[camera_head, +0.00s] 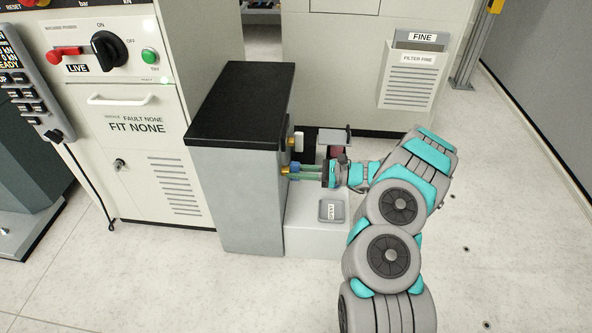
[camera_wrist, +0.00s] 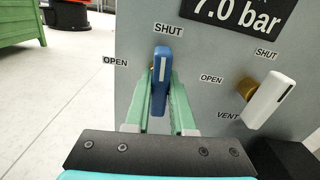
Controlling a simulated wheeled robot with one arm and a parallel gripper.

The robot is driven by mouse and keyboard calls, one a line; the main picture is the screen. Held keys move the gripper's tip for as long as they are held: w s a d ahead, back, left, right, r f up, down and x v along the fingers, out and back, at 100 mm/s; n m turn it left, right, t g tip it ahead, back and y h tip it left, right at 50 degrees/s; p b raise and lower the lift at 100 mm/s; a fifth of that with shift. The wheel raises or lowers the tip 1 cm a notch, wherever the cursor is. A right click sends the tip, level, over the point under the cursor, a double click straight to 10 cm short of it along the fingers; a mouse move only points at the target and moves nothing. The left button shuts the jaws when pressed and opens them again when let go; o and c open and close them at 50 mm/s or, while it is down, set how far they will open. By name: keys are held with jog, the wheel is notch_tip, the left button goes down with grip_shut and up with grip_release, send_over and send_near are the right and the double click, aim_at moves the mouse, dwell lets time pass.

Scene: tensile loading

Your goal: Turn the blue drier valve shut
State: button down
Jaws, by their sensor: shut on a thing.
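The blue valve handle (camera_wrist: 161,90) sticks out from a grey panel in the wrist view. It stands nearly upright, with its white stripe at the upper end, just below the upper SHUT label (camera_wrist: 168,30). The OPEN label (camera_wrist: 115,62) is to its left. My gripper (camera_head: 305,172) reaches the cabinet's side from the right in the head view. Its green fingers lie on both sides of the blue handle, shut on it. In the head view the blue handle (camera_head: 294,169) is small and partly hidden by the fingers.
A white valve handle (camera_wrist: 270,100) sits close to the right, tilted, with its own OPEN, SHUT and VENT labels. A 7.0 bar display (camera_wrist: 240,14) is above. The black-topped cabinet (camera_head: 243,104) carries the valves. A low white plinth (camera_head: 304,235) lies below my arm.

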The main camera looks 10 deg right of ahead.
jog(key=shift+f+m, duration=0.1)
jog(key=shift+m, duration=0.5)
jog(key=c, duration=0.8)
grip_release()
jog(key=shift+o, duration=0.2)
jog(key=v, duration=0.7)
jog(key=shift+d+b, duration=0.3)
jog(key=shift+d, duration=0.05)
jog(key=shift+s, duration=0.1)
